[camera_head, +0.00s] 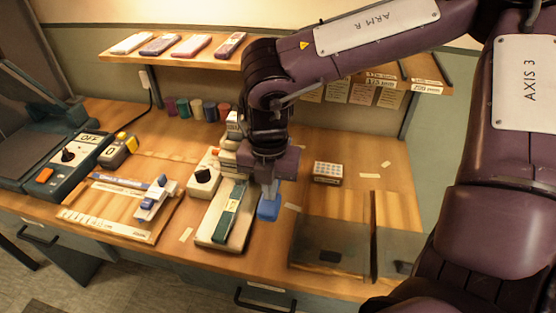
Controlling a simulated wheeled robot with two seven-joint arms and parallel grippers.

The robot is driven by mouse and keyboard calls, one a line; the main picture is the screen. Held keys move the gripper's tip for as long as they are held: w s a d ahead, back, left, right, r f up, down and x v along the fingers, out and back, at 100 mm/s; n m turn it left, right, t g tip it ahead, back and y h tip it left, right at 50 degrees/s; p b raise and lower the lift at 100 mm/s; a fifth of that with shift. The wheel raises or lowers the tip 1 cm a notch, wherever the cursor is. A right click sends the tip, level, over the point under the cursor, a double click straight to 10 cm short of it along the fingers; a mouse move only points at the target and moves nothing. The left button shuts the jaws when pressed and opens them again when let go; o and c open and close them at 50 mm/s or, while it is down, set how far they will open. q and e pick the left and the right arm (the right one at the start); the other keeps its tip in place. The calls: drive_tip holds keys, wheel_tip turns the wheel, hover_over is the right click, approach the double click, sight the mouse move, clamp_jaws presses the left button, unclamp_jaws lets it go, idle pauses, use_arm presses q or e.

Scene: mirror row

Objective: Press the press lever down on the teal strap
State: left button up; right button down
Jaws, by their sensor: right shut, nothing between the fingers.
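A teal strap (229,211) lies lengthwise on a long cream press base (207,228) in the middle of the table. My right wrist hides the back part of the press, where the lever may be. My left gripper is out of view.
A wooden board with a blue-and-white tool (150,200) lies left of the press. A teal control box (65,165) stands further left. A small white box (327,172) and a clear-covered tray (330,232) are at right. Spools (196,109) and a shelf (170,56) line the back.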

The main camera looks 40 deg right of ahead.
drive_tip(key=shift+f, duration=0.45)
drive_tip(key=shift+r, duration=0.25)
wheel_tip(320, 180, up, 15)
drive_tip(key=p, duration=0.9)
drive_tip(key=shift+p, duration=0.4)
